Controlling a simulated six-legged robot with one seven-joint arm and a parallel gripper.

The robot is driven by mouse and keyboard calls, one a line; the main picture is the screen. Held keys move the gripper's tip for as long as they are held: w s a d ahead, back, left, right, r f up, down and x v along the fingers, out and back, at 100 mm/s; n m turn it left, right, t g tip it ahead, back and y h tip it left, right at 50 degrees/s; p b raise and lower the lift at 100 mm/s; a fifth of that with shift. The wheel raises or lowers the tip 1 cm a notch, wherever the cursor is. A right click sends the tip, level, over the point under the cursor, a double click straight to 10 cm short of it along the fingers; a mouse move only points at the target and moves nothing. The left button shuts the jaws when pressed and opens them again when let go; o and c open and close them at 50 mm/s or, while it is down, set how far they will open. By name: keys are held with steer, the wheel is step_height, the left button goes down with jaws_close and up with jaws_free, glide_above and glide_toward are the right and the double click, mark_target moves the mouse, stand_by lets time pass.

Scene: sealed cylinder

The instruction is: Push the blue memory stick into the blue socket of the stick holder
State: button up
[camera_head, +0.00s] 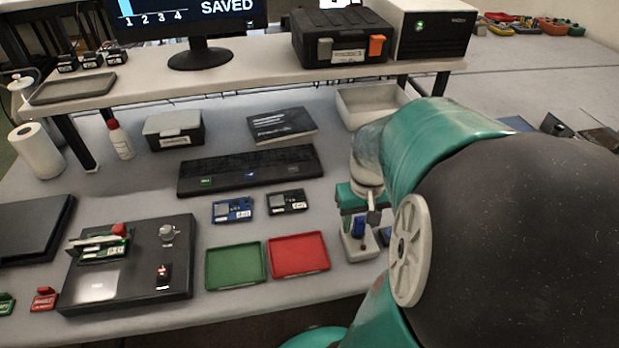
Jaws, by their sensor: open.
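A small upright blue piece, which looks like the blue memory stick (358,227), stands at a small pale grey block (359,250) right of the red tray. This block looks like the stick holder; a small red spot shows beside the blue piece. I cannot make out the blue socket or how deep the stick sits. My gripper (361,213) is open, pointing down just above and around the top of the blue piece. Whether its fingers touch it is too small to tell.
A red tray (299,255) and a green tray (235,266) lie left of the block. Blue (233,210) and black (287,202) modules lie behind them. A long black bar (250,171) and an open pale bin (368,104) stand farther back. A dark panel (130,265) occupies the left.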

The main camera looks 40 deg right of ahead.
mark_target(362, 219)
steer(key=shift+f, duration=0.55)
stand_by(0.6)
jaws_close()
steer(key=shift+r, duration=0.15)
steer(key=shift+r, duration=2.85)
steer(key=shift+s, duration=0.1)
